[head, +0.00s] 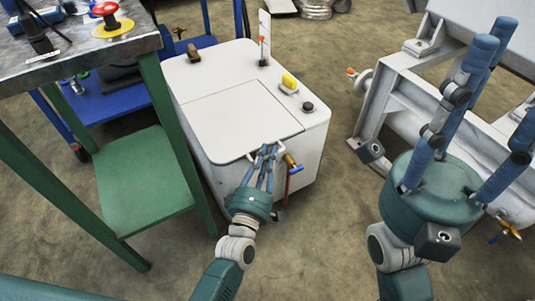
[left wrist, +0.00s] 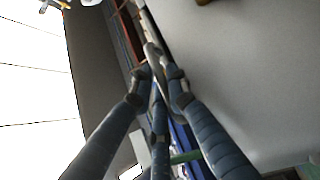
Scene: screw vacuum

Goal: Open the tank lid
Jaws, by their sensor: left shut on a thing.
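The tank is a white box (head: 178,75) in the middle of the head view. Its lid (head: 235,112) is a large square panel that looks flat and level with the top. A handle (head: 281,147) runs along the lid's front edge, partly hidden by fingers. My left gripper (head: 267,150) is shut on the handle, reaching in from the front. In the left wrist view my left fingers (left wrist: 152,55) come together beside a pale grey surface; the handle is hard to make out there. My right gripper (head: 497,65) is open and empty, fingers pointing up, right of the tank.
A green-legged workbench (head: 172,120) stands left of the tank, with a blue cart (head: 110,110) behind it. A yellow part (head: 289,81) and a black knob (head: 308,106) sit on the tank top. A grey metal frame (head: 400,100) stands at right, near my right gripper.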

